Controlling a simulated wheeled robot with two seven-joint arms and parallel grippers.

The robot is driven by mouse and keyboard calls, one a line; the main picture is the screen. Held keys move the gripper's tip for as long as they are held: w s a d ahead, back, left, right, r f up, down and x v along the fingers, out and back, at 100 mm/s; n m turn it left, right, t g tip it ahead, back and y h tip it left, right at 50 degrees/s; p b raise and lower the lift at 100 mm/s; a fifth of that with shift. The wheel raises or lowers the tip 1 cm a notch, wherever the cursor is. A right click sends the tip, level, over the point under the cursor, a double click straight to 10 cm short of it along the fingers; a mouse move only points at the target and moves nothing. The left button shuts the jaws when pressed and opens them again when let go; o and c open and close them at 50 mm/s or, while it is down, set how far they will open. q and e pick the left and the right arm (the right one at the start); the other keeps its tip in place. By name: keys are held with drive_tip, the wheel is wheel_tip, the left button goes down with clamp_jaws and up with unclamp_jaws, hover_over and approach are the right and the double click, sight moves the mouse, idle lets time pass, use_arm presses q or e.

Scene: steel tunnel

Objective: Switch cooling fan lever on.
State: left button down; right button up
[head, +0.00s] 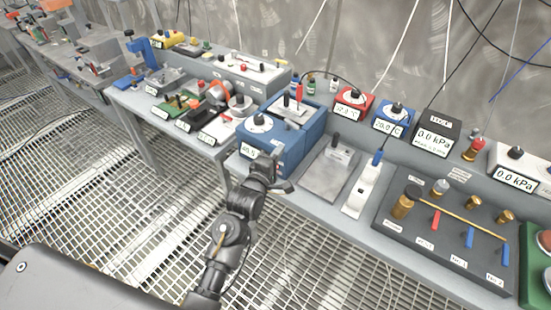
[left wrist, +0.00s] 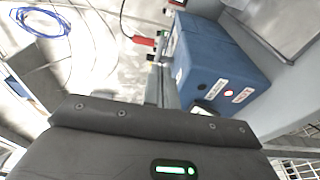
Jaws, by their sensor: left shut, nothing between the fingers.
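No label that I can read names the cooling fan. Several levers show in the head view: a red-handled lever (head: 299,92) upright on top of the blue box (head: 285,150), a blue-handled lever (head: 377,158) on a white plate, and a small black knob (head: 336,139) on a grey plate. In the left wrist view the blue box (left wrist: 222,58) has a lit red button and white labels, and a red handle (left wrist: 144,41) shows beside it. My left gripper (head: 262,168) is shut and empty, in front of the blue box's front face. My right gripper is out of view.
The grey bench (head: 335,207) runs along the wall. A black valve panel (head: 440,238) stands at right, with red and blue dial boxes behind. Small devices crowd the bench at left. The grated floor (head: 120,230) in front is clear.

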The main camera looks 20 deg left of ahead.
use_arm(q)
drive_tip(key=shift+s+a, duration=0.15)
drive_tip(key=shift+s, duration=0.85)
